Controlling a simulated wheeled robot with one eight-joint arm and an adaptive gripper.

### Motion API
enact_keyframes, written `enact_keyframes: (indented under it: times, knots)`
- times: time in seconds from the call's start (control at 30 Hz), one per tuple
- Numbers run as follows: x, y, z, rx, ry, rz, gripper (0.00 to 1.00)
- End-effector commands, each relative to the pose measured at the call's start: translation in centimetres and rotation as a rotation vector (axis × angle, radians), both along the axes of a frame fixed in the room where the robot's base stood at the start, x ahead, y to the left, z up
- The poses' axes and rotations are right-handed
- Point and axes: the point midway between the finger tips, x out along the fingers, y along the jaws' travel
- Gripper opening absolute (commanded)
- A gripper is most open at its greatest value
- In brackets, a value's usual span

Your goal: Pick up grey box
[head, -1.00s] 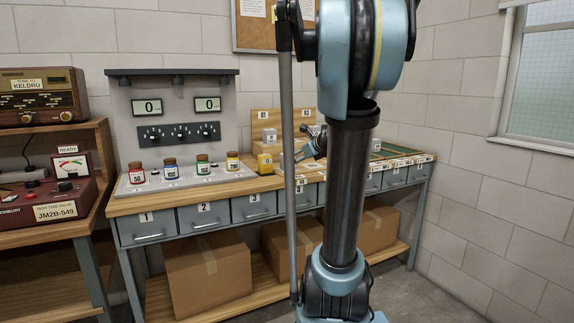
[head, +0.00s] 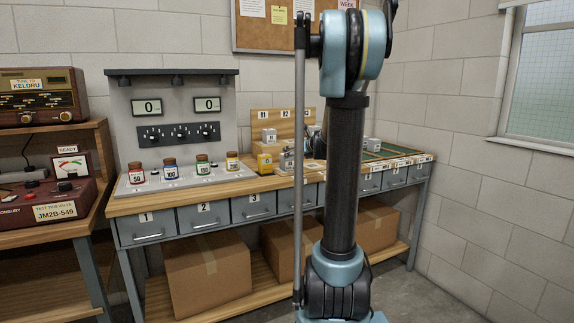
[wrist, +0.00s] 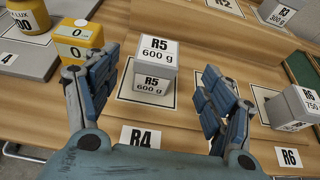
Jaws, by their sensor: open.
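A light grey box labelled "R5 600 g" (wrist: 150,70) stands upright on a white, dark-outlined mat in the wrist view. My gripper (wrist: 160,68) is open, with one blue finger to the left of this box and one to the right; I see gaps and no clear contact. In the head view a small grey box (head: 287,160) stands right of the yellow box, probably the same one. Other grey boxes show in the wrist view: "R6" (wrist: 296,108) at the right and "R3" (wrist: 278,10) at the upper right. My arm hides part of the bench in the head view.
A yellow box (wrist: 79,36) with a "0" display stands close to my left finger, beside a yellow-labelled jar (wrist: 30,20). The wooden bench (head: 140,203) has a backboard, drawers and a green-lined tray (head: 385,150) at the right. Cardboard boxes sit on the shelf below.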

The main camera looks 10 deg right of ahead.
Motion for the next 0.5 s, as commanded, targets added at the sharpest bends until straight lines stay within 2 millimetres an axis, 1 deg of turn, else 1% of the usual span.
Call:
enact_keyframes:
  times: [0.03,0.2,0.33,0.5]
  knots:
    - [0.6,0.3,-0.2,0.001,0.000,0.002,0.75]
    - [2.4,0.8,-1.0,-0.001,0.000,0.001,0.75]
    - [3.2,1.1,-1.4,0.000,0.000,0.001,0.75]
    - [3.7,1.3,-1.6,0.000,0.000,0.001,0.75]
